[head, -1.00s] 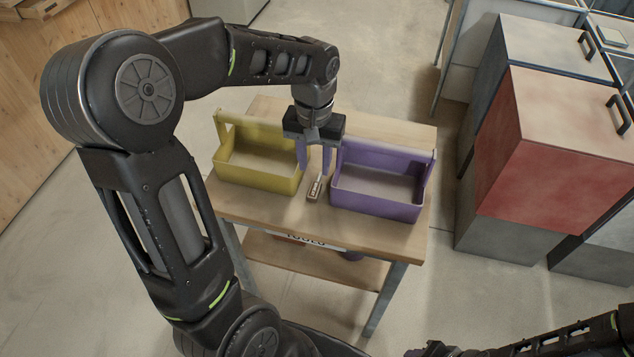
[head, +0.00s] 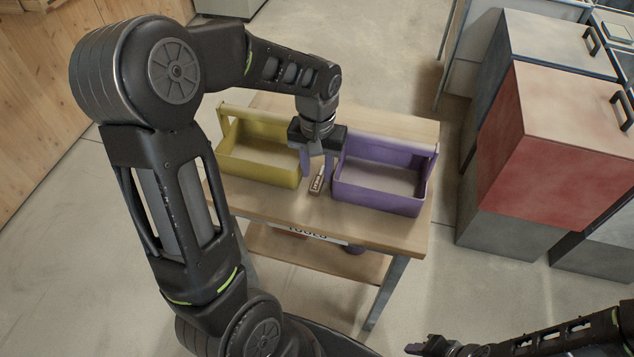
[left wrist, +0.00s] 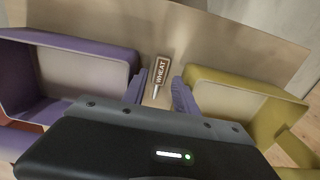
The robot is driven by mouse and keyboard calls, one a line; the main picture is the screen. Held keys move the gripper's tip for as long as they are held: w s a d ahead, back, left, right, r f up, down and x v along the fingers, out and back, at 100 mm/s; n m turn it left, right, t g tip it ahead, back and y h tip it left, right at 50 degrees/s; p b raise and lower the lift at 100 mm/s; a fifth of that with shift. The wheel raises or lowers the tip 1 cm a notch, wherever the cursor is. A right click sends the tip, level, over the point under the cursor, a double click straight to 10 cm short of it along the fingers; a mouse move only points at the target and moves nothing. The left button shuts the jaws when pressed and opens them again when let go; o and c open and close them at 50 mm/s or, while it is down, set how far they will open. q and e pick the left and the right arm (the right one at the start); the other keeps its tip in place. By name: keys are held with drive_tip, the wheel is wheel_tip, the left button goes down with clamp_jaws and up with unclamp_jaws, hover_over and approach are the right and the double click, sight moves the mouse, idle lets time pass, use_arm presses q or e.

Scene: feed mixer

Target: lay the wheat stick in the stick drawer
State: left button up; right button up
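The wheat stick (head: 317,183) is a small brown tag with a pale pointed end, lying on the wooden table between two boxes. In the left wrist view the stick (left wrist: 160,72) reads "WHEAT" and lies between the finger lines, slightly beyond the tips. My left gripper (head: 318,180) is open, pointing down over the stick; its purple fingers (left wrist: 158,92) stand apart on either side with nothing held. My right gripper (head: 425,347) is at the bottom right, far from the table; its fingers are too small to read. I cannot identify a stick drawer.
A yellow open box (head: 262,172) stands left of the stick and a purple open box (head: 378,203) stands right, both close to my left gripper. A lower shelf (head: 300,258) is under the table (head: 380,233). Red and grey cabinets (head: 560,150) with handles stand at right.

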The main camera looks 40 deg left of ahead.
sight(317, 181)
use_arm(q)
wheel_tip(317, 181, down, 3)
drive_tip(key=shift+f, duration=0.15)
drive_tip(key=shift+c, duration=0.5)
clamp_jaws()
